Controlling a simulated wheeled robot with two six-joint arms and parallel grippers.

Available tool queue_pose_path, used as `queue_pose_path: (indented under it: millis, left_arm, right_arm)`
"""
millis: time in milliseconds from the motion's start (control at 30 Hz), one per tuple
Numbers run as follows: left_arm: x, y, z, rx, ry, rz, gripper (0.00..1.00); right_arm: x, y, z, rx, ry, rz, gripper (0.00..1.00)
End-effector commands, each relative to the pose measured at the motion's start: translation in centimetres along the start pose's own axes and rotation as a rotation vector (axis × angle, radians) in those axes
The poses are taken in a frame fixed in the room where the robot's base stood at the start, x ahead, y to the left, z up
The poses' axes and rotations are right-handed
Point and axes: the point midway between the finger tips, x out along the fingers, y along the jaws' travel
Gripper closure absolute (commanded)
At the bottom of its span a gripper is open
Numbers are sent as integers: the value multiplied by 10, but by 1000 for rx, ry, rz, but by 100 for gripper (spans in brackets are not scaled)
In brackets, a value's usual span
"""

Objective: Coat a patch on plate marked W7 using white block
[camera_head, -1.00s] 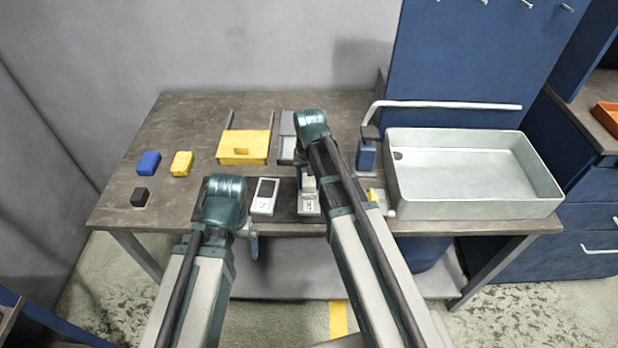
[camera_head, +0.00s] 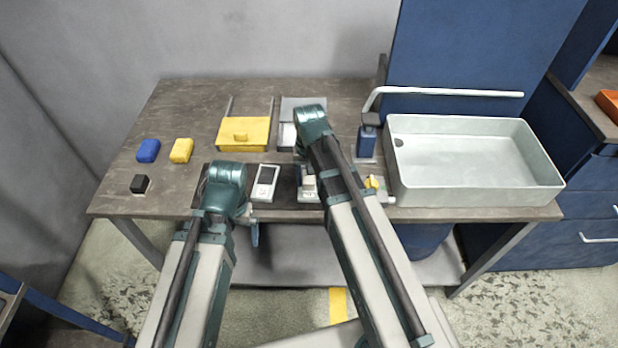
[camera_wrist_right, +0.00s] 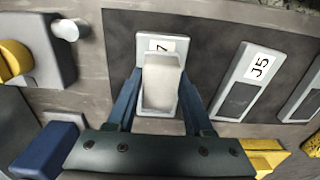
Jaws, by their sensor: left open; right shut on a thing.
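My right gripper (camera_wrist_right: 160,85) is shut on the white block (camera_wrist_right: 160,88). It holds the block over the plate marked W7 (camera_wrist_right: 147,125), of whose label only the 7 shows in the right wrist view. The block hides the plate's middle; I cannot tell whether they touch. In the head view the block (camera_head: 309,181) and plate (camera_head: 309,199) show beside my right arm. My left gripper (camera_head: 254,236) is open and empty at the table's front edge, mostly hidden by its arm.
The plate marked J5 (camera_wrist_right: 246,82), with a dark patch, lies beside W7. A blue bottle (camera_head: 366,142), grey sink (camera_head: 480,201), yellow box (camera_head: 230,142), and blue (camera_head: 148,150), yellow (camera_head: 181,150) and black blocks (camera_head: 140,184) stand around. The table's back left is clear.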

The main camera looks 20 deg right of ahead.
Motion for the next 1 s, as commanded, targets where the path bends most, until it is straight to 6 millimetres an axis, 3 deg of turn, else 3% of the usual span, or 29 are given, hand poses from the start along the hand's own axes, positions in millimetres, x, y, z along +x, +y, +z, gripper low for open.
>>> queue_pose_path:
  millis: [467,767,1000]
  left_arm:
    - [-1,0,0,0,0,0,0]
    - [-2,0,0,0,0,0,0]
    - [0,0,0,0,0,0,0]
  right_arm:
    - [-2,0,-36,0,1,0,93]
    - [-2,0,-40,0,1,0,93]
    - [-1,-1,-56,1,1,0,93]
